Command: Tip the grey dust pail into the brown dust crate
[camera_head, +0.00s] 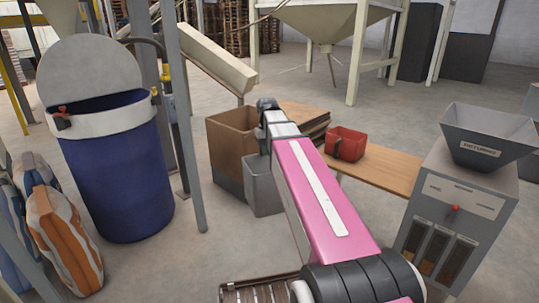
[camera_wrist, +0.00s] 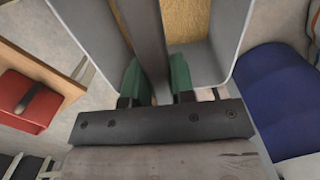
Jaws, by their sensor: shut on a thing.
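The grey dust pail (camera_head: 262,188) hangs roughly upright in the head view, just in front and to the right of the brown dust crate (camera_head: 228,158). In the wrist view the pail's light grey wall (camera_wrist: 232,35) frames tan, grainy dust (camera_wrist: 186,22) inside. My gripper (camera_wrist: 158,80) has green fingertips shut on the pail's dark grey handle bar. In the head view my pink arm hides part of the pail, and my fingertips cannot be made out. The crate's inside is mostly hidden.
A red bin (camera_head: 346,143) stands on a wooden bench (camera_head: 378,170) right of my arm. A blue drum (camera_head: 118,175) and filled sacks (camera_head: 62,235) stand left. A grey hopper machine (camera_head: 458,205) is at the right.

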